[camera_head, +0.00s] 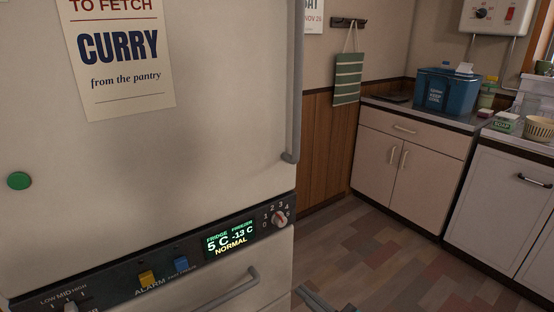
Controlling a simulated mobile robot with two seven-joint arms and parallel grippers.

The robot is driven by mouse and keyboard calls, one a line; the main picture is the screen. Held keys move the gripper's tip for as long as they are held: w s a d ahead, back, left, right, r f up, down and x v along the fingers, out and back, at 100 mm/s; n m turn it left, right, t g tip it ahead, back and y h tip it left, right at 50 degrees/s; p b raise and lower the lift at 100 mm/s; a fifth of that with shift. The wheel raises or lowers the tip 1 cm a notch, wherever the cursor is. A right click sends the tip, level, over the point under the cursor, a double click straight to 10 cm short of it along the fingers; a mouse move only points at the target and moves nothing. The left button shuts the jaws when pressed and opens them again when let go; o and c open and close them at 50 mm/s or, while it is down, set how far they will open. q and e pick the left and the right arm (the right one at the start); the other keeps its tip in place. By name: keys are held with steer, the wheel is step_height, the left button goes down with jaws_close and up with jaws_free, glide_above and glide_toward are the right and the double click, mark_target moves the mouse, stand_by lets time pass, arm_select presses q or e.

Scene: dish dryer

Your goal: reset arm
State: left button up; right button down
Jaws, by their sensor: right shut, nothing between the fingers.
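A small dark part of my right gripper (318,300) shows at the bottom edge of the head view, just right of the fridge's lower handle. It is shut and holds nothing, low in front of the wood-tiled floor. Most of it and its arm are cut off by the picture's edge. My left gripper is not in view.
A cream fridge (220,110) fills the left side, with a long upper handle (296,80), a lower handle (225,293) and a control panel (180,262). Cabinets (405,160) with a blue box (447,92) on top stand at the back right. The floor (400,255) between is clear.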

steer(key=s+d+f+n+g+h, duration=0.1)
steer(key=s+f+n+g+h, duration=0.2)
steer(key=s+f+n+g, duration=0.5)
steer(key=s+d+f+n+g+h, duration=0.1)
steer(key=s+f+n+h, duration=0.35)
steer(key=s+n, duration=0.75)
steer(key=s+d+f+n+g+h, duration=0.1)
steer(key=s+d+f+n+h, duration=0.15)
steer(key=d+n, duration=0.45)
arm_select(q)
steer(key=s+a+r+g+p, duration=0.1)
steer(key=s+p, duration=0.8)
steer(key=p, duration=0.4)
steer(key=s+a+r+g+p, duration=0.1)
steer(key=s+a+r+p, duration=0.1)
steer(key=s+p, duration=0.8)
steer(key=p, duration=0.4)
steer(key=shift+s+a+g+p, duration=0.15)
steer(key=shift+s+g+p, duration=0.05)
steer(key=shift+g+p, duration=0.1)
arm_select(e)
steer(key=s+d+r+n+g, duration=0.1)
steer(key=s, duration=0.9)
steer(key=s+d+r+g, duration=0.1)
steer(key=s+r, duration=0.1)
steer(key=s, duration=0.8)
steer(key=shift+d+r+n+g+h, duration=0.2)
steer(key=shift+n+g+h, duration=0.1)
steer(key=shift+n, duration=0.1)
